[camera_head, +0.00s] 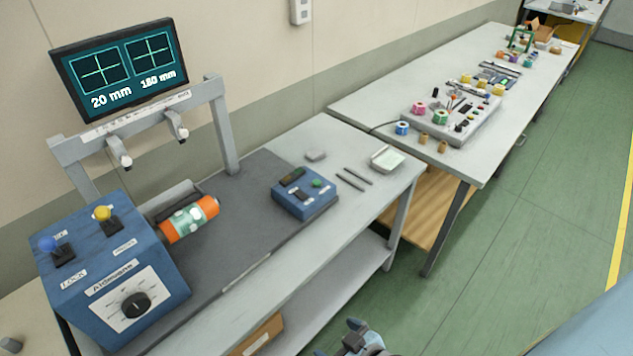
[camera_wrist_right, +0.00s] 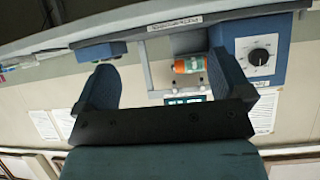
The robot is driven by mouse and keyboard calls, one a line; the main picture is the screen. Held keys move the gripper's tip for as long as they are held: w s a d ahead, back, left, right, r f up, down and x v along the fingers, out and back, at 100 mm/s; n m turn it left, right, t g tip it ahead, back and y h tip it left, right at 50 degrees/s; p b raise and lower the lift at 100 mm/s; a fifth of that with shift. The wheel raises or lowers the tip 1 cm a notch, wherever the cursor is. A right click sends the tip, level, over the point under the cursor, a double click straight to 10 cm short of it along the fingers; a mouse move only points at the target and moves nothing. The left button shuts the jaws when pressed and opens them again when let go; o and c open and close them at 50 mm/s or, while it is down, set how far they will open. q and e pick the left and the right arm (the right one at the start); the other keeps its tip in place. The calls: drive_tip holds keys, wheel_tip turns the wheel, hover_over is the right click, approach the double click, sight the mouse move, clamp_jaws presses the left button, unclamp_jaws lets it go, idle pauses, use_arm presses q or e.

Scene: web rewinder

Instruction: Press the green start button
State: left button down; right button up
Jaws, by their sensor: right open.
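The green start button (camera_head: 317,183) is a small round knob on top of a low blue control box (camera_head: 303,200). The box stands on the dark mat of the rewinder bench, with a dark switch and a dark panel beside the button. My right gripper (camera_head: 358,338) shows in part at the bottom edge of the head view, in front of the bench and well apart from the button. In the right wrist view its two blue fingers (camera_wrist_right: 165,70) are spread with nothing between them. The button cannot be made out in that view. My left gripper is not in view.
The blue rewinder unit (camera_head: 115,275) with dial and levers stands at left, beside an orange-and-green roll (camera_head: 188,218). A grey frame carries a screen (camera_head: 120,75). Two dark rods (camera_head: 354,180) and a pale tray (camera_head: 387,159) lie right of the box. Green floor is clear at right.

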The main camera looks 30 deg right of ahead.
clamp_jaws()
idle(1.5)
